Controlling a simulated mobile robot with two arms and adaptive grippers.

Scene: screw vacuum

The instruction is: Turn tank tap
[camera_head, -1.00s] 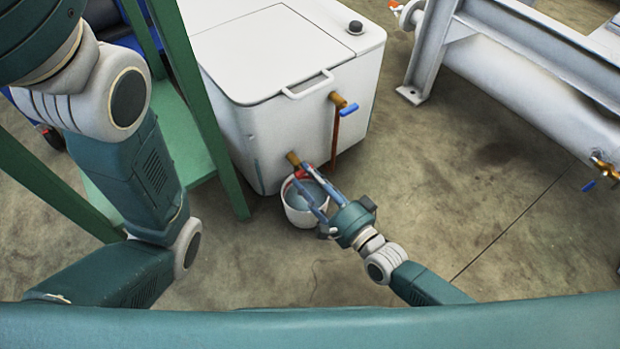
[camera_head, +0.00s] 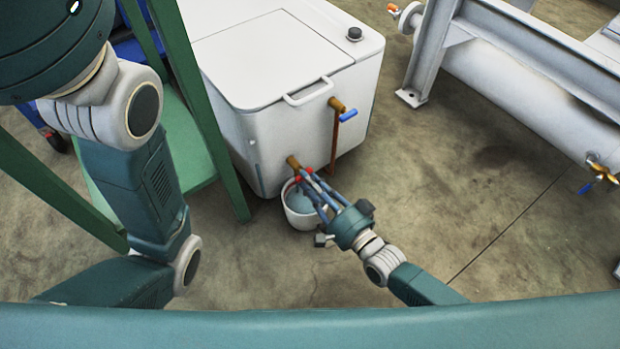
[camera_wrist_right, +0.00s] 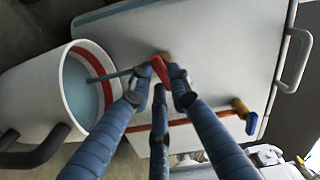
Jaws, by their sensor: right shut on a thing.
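The white tank (camera_head: 245,110) stands at the centre of the head view, with a brass tap (camera_head: 293,161) low on its front. In the right wrist view, the tap's red handle (camera_wrist_right: 159,69) sits between my fingertips. My right gripper (camera_head: 305,176) is shut on this red handle; it also shows in the right wrist view (camera_wrist_right: 157,82). The fingers partly hide the tap. A white bucket (camera_head: 299,217) stands below the tap with bluish liquid inside, and it also shows in the right wrist view (camera_wrist_right: 30,95). A thin bluish stream (camera_wrist_right: 108,76) reaches into it. My left gripper is out of view.
A second brass tap with a blue handle (camera_head: 348,115) sits higher on the tank's front. A green frame (camera_head: 213,130) stands left of the tank. A white metal cylinder on a stand (camera_head: 520,90) is at the right. The floor (camera_head: 480,200) between them is clear.

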